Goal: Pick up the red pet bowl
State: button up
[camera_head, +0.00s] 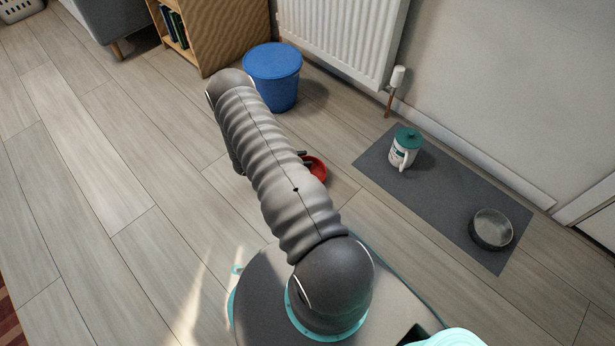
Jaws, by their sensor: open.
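The red pet bowl (318,168) sits on the wooden floor near the middle of the view, below the blue bin. My arm hides its left part, so only its right side shows. My gripper (304,155) is mostly hidden behind my arm; a small dark part of it shows at the bowl's upper left edge. It is open. I cannot tell whether it touches the bowl or is just above it.
A blue bin (273,78) stands behind the bowl, near a wooden bookcase (225,35) and a white radiator (345,35). A grey mat (440,190) at right bears a white and green container (404,150) and a grey bowl (491,229). The floor at left is clear.

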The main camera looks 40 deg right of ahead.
jog(key=shift+c, duration=0.3)
grip_shut()
jog(key=shift+r, duration=0.1)
